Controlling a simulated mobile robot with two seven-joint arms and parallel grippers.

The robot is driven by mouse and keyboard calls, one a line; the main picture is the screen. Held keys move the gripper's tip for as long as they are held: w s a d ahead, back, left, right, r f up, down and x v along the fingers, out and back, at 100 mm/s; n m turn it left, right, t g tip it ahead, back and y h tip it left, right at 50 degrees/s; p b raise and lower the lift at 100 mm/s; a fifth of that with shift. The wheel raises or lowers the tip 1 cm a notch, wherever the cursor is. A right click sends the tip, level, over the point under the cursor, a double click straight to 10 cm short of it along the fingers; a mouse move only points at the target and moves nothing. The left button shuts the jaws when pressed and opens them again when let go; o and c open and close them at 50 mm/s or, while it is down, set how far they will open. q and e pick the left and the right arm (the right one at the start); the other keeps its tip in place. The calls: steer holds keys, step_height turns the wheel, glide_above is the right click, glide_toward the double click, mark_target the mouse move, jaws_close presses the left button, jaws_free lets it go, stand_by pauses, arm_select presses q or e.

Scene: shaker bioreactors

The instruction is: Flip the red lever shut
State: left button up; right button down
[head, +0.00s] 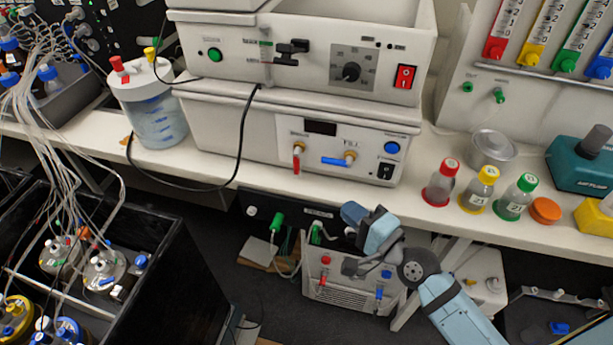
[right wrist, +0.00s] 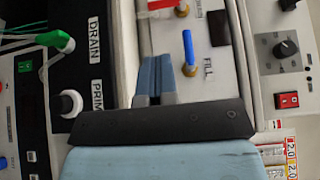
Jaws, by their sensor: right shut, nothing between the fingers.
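The red lever (head: 297,160) hangs straight down from a brass valve on the front of the lower white unit (head: 230,128). To its right, a blue lever (head: 338,161) lies level, pointing left from its own valve. In the right wrist view the red lever (right wrist: 160,5) is cut by the top edge, and the blue lever (right wrist: 188,48) stands beside a label reading FILL. My right gripper (head: 352,213) is shut and empty, below the bench edge, lower and to the right of the red lever, apart from it. Its closed fingers (right wrist: 154,78) also show in the right wrist view. My left gripper is not in view.
Red, yellow and green-capped bottles (head: 440,183) stand to the right. A black cable (head: 238,150) hangs left of the red lever. Another white unit (head: 345,285) stands below the bench.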

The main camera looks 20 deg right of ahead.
mark_target(298, 170)
steer(key=p+x, duration=0.1)
steer(key=x, duration=1.2)
steer(key=shift+w+a, duration=0.2)
steer(key=shift+w, duration=0.25)
steer(key=shift+w+a+p, duration=0.1)
steer(key=shift+a+p, duration=0.15)
steer(key=shift+p, duration=0.25)
steer(key=shift+f, duration=0.15)
